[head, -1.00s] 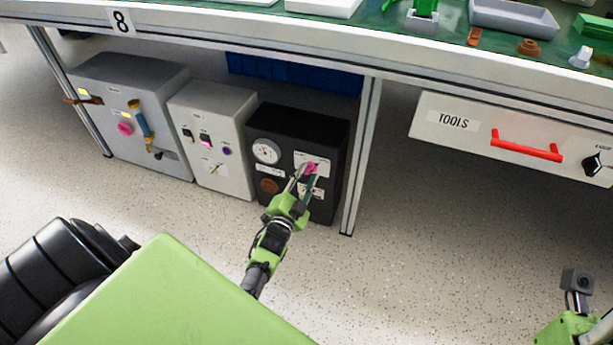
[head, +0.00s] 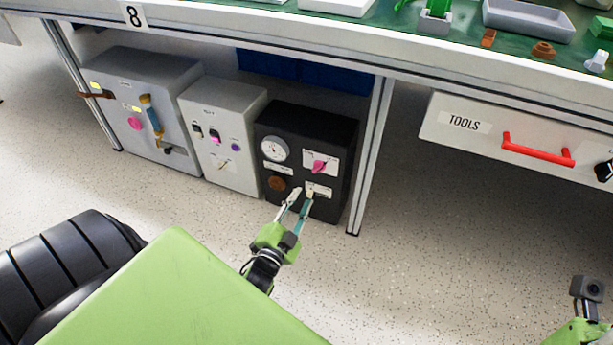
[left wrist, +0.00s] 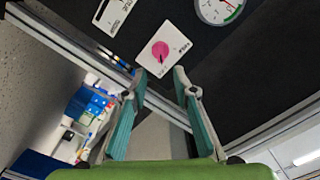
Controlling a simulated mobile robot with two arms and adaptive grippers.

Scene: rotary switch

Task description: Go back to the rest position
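The black box (head: 333,133) with a gauge stands under the bench. Its pink rotary switch (head: 319,167) sits on a white plate and also shows in the left wrist view (left wrist: 160,51). My left gripper (head: 302,192) is open and empty, in front of and below the switch and apart from it. In the left wrist view its two fingers (left wrist: 156,78) stand apart with nothing between them. My right arm shows only in part at the lower right of the head view; its fingers are out of frame.
Two grey boxes, one wide (head: 132,104) and one narrow (head: 215,133), stand left of the black box. A bench leg (head: 372,155) is close on its right. A TOOLS drawer (head: 480,134) with a red handle hangs at right. The speckled floor (head: 420,260) in front is clear.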

